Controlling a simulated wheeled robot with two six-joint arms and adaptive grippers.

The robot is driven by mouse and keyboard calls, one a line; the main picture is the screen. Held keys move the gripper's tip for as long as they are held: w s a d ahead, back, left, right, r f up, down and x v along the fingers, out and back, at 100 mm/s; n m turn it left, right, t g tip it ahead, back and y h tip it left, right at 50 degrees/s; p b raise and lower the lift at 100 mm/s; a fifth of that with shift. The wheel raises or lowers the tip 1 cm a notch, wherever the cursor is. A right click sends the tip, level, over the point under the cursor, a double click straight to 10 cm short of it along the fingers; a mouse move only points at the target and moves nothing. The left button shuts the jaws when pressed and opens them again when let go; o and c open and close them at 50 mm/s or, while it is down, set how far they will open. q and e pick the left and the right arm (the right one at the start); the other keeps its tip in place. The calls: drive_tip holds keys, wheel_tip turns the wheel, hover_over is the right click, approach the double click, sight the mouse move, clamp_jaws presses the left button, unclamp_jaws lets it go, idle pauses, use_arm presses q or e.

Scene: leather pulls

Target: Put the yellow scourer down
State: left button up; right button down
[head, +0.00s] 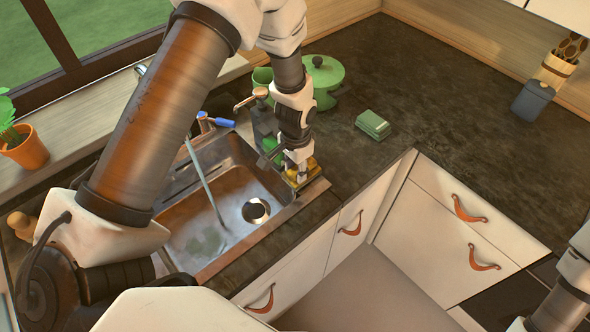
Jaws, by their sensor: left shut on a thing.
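My left gripper (299,177) reaches down at the right rim of the sink and is shut on the yellow scourer (311,164). The fingers partly hide the scourer, which shows on both sides of them. It is at the counter strip beside the basin; I cannot tell whether it touches the surface. Part of my right arm shows at the lower right edge, but its gripper is out of view.
The steel sink (180,186) has running water. Green items (270,146) and a soap dispenser (262,112) crowd close behind the gripper.

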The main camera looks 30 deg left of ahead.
sight(296, 168)
use_arm(q)
drive_tip(key=shift+w+a+f, duration=0.2)
drive_tip(key=shift+w+f, duration=0.05)
drive_tip(key=shift+w, duration=0.2)
drive_tip(key=o, duration=0.7)
drive_tip(key=shift+w+a, duration=0.1)
drive_tip(key=shift+s+r, duration=0.2)
drive_tip(key=shift+s, duration=0.1)
drive_tip(key=shift+w+r, duration=0.2)
drive_tip(key=shift+r, duration=0.25)
wheel_tip(296, 168, up, 11)
drive_tip(key=b, duration=0.3)
use_arm(e)
drive_tip(key=f, duration=0.1)
drive_tip(key=w+f, duration=0.1)
drive_tip(key=f, duration=0.1)
drive_tip(key=shift+a+f, duration=0.1)
drive_tip(key=shift+a, duration=0.1)
use_arm(q)
drive_tip(key=shift+s, duration=0.15)
use_arm(e)
drive_tip(key=shift+s, duration=0.15)
